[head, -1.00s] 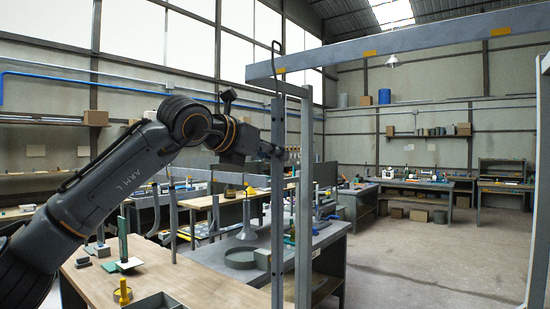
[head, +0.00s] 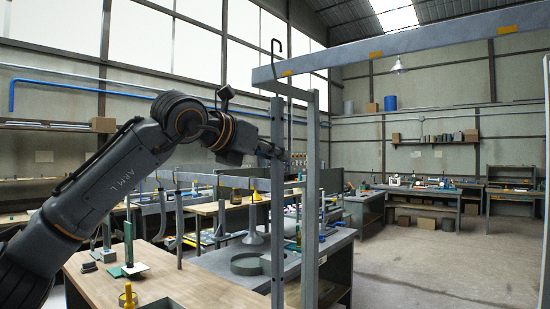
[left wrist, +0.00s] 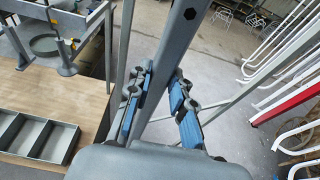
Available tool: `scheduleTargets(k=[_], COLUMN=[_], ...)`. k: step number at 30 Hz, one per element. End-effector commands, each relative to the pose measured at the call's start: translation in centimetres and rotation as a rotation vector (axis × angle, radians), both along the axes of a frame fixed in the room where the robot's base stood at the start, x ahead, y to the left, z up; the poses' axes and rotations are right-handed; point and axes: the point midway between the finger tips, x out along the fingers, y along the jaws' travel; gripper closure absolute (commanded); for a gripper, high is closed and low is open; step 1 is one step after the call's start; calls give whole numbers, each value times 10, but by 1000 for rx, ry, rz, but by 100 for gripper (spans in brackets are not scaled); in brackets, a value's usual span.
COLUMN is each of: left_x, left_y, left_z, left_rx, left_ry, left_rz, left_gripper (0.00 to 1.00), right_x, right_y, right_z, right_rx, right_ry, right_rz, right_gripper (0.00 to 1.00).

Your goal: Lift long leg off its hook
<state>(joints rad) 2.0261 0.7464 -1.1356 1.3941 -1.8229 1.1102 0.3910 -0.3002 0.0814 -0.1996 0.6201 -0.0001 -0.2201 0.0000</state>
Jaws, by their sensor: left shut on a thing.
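The long leg (head: 277,210) is a grey upright bar. A dark hooked rod (head: 276,48) stands above its top, and the curved end shows above the overhead beam. I cannot tell whether the rod touches the beam. My left gripper (head: 272,151) is shut on the upper part of the leg. In the left wrist view the leg (left wrist: 181,40) runs between the blue pads of my left gripper (left wrist: 160,106). The leg's lower end is out of the head view. My right gripper is not in view.
The grey overhead beam (head: 420,42) and its upright post (head: 310,210) stand close to the leg. A wooden-topped bench (head: 200,285) and a grey table (head: 325,247) with a round tray (head: 250,264) lie below. Open floor (head: 430,265) is at the right.

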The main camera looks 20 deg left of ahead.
Motion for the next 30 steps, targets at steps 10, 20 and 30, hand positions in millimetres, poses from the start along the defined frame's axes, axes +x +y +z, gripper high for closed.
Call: scheduleTargets(k=[10, 20, 30], left_x=[-26, -39, -39], left_y=[9, 14, 14], left_z=[6, 9, 9], left_rx=[-2, 0, -1], left_ry=[-6, -4, -4], left_rz=[-1, 0, -1], left_gripper=[100, 100, 100], right_x=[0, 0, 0], right_y=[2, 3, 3], right_z=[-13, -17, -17], right_rx=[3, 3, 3], right_ry=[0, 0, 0], right_rz=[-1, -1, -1], right_gripper=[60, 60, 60])
